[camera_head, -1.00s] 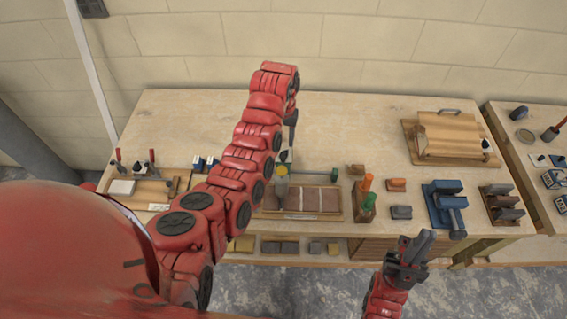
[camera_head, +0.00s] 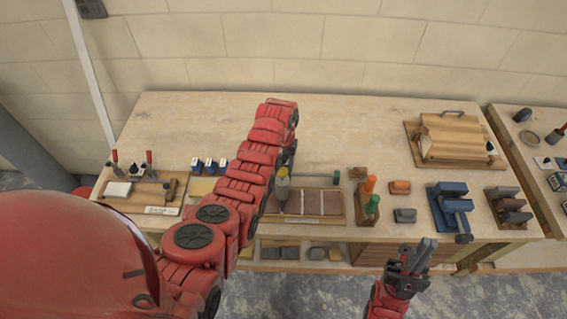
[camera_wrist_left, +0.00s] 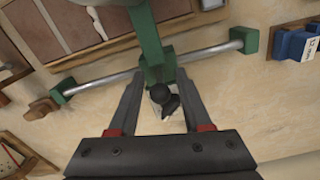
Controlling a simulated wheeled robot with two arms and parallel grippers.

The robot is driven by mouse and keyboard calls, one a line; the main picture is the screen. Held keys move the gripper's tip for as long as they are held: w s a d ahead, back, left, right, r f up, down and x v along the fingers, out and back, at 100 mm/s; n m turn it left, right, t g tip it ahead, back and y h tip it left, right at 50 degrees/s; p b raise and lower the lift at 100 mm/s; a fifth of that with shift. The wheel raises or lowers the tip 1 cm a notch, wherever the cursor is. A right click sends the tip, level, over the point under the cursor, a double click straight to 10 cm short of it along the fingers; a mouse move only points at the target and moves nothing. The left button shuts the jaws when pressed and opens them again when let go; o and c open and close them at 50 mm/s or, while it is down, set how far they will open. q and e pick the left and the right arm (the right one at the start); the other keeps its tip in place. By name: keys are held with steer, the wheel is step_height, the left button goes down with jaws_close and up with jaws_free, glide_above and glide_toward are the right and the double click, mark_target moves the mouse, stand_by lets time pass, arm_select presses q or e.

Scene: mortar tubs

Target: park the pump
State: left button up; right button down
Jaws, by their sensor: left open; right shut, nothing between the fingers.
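A grey bottle-like body with a yellow top (camera_head: 282,189), perhaps the pump, stands at the left end of a wooden tray (camera_head: 345,218) with brown panels. A metal rod (camera_wrist_left: 205,54) with green end brackets runs along the tray's back edge. A green carriage (camera_wrist_left: 151,42) sits on the rod. In the left wrist view my left gripper (camera_wrist_left: 158,84) is open, its fingertips either side of the carriage's lower end. A black knob (camera_wrist_left: 160,94) shows between the fingers; I cannot tell whether anything touches. In the head view my arm mostly hides this gripper. My right gripper (camera_head: 424,251) is shut and empty.
A green-handled and an orange-handled tool (camera_head: 369,184) stand right of the tray. A blue vise-like fixture (camera_head: 447,200) is further right. A board with clamps (camera_head: 140,192) lies at the left, with blue-and-white boxes (camera_head: 208,165) beside it. The bench's back middle is clear.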

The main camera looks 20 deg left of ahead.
arm_select(q)
steer(key=shift+w+f, duration=0.1)
steer(key=shift+f, duration=0.3)
jaws_close()
stand_by(1.3)
